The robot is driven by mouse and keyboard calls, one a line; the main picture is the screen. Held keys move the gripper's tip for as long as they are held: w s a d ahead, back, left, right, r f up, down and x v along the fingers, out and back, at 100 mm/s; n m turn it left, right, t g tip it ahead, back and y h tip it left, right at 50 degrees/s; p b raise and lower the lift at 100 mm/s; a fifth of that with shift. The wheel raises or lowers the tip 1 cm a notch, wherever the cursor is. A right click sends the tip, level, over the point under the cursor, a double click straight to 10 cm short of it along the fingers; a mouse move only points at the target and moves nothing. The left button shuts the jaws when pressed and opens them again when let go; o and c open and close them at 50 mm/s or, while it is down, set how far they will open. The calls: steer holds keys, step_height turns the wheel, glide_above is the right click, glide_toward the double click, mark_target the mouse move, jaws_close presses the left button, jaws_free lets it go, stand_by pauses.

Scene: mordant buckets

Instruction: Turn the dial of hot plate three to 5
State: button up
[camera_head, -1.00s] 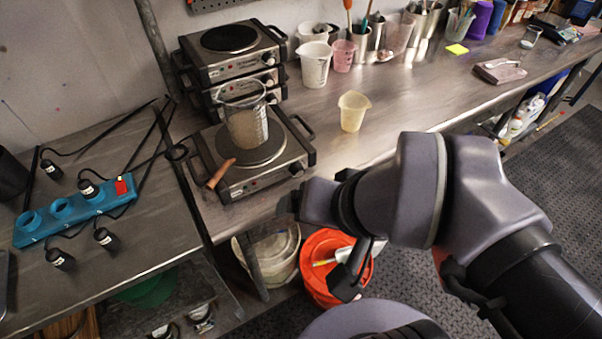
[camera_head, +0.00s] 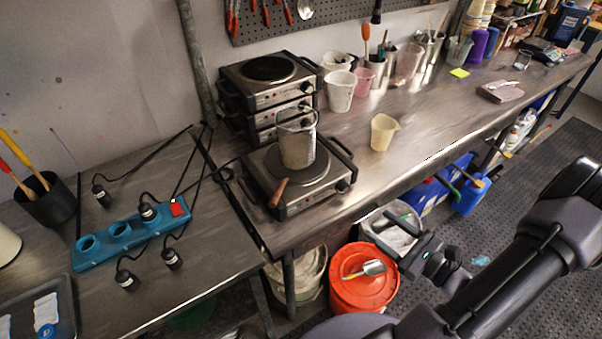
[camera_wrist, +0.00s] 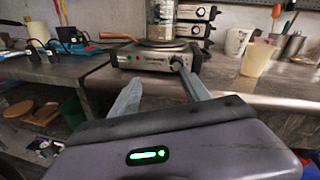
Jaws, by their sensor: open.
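A single hot plate (camera_head: 312,200) stands at the front edge of the metal bench, with a glass beaker (camera_head: 297,145) on its round top. Its black dial (camera_head: 342,187) is on the right of the front panel and also shows in the wrist view (camera_wrist: 178,62). The dial's setting is too small to read. Stacked hot plates (camera_head: 262,95) stand behind it, with dials on their right; I cannot tell which plate is number three. My gripper (camera_wrist: 157,90) is open and empty, its fingers pointing toward the single plate from below and in front, apart from the dial.
A wooden-handled tool (camera_head: 278,193) sticks out over the plate's front left. A yellow cup (camera_head: 383,133) stands to its right. An orange bucket (camera_head: 362,295) is on the floor below the bench edge. A blue power strip (camera_head: 125,235) with cords lies on the left bench.

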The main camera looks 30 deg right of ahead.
steer(key=s+d+f+m+h, duration=0.1)
steer(key=f+m+h, duration=0.1)
steer(key=t+b, duration=0.1)
steer(key=b, duration=0.2)
glide_toward(346, 190)
steer(key=shift+m+h, duration=0.3)
steer(key=w, duration=0.6)
steer(key=w+a, duration=0.1)
steer(key=w, duration=0.2)
steer(key=shift+a+r, duration=0.1)
steer(key=shift+r, duration=0.05)
steer(key=shift+c, duration=0.2)
jaws_close()
